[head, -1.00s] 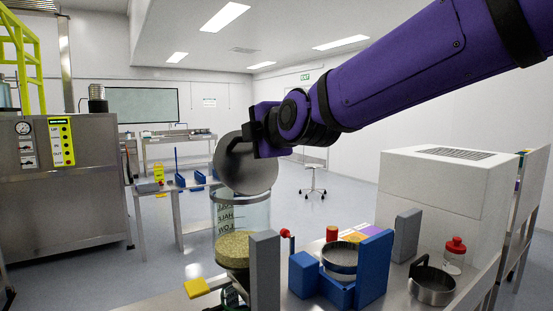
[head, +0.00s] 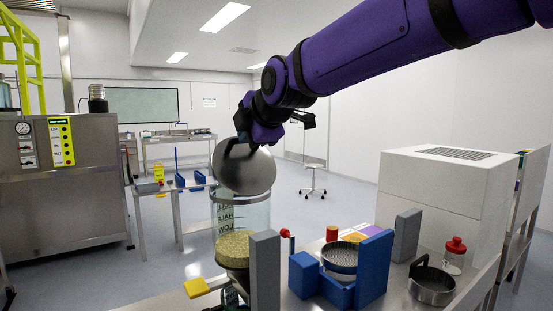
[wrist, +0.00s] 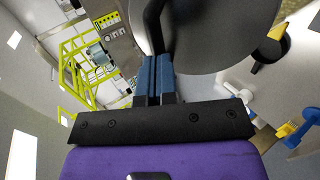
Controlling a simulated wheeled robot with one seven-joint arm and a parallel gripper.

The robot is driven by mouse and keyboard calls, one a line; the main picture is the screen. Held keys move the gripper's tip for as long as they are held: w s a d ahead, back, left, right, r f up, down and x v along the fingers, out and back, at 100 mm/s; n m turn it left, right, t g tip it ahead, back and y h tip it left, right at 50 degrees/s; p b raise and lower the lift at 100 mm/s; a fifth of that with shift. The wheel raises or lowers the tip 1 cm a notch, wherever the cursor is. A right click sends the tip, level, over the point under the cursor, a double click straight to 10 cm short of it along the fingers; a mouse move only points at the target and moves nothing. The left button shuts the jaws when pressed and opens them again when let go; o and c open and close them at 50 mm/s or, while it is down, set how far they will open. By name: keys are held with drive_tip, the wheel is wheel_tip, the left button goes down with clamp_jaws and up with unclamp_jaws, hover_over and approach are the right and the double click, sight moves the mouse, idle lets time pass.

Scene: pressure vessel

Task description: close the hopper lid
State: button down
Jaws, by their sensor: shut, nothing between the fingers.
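The hopper (head: 243,215) is a clear cylinder with level marks, holding pale granules, at the centre of the head view. Its round grey lid (head: 250,172) stands open, tilted up above the rim. The lid also fills the upper right of the wrist view (wrist: 225,35), with a dark curved bar (wrist: 154,25) beside it. My gripper (head: 240,137) is at the lid's upper edge in the head view, its fingertips partly hidden. In the wrist view its blue-grey fingers (wrist: 154,68) are together with nothing between them, close beside the lid. I cannot tell whether they touch it.
Near the hopper stand a grey upright block (head: 265,270), a yellow piece (head: 197,288) and a blue fixture (head: 372,268). A steel pan (head: 432,285) and a white cabinet (head: 440,200) are to the right.

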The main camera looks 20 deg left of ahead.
sight(234, 148)
drive_tip(key=shift+w+a+f+g+h, duration=0.25)
drive_tip(key=shift+w+a+g+h, duration=0.4)
drive_tip(key=shift+w+a, duration=0.2)
drive_tip(key=w+a+f+g+h, duration=0.1)
drive_tip(key=w+a+g+h, duration=0.1)
drive_tip(key=shift+w+a+f+h, duration=0.1)
drive_tip(key=shift+a+f+h, duration=0.15)
drive_tip(key=shift+a+f, duration=0.1)
drive_tip(key=shift+w+a+f+g+h, duration=0.35)
drive_tip(key=shift+a+f+h, duration=0.05)
drive_tip(key=shift+w+a+f+h, duration=0.25)
drive_tip(key=shift+a+f+h, duration=0.05)
drive_tip(key=shift+a+f, duration=0.1)
drive_tip(key=shift+a+x, duration=0.25)
drive_tip(key=shift+x, duration=1.15)
drive_tip(key=shift+r, duration=0.1)
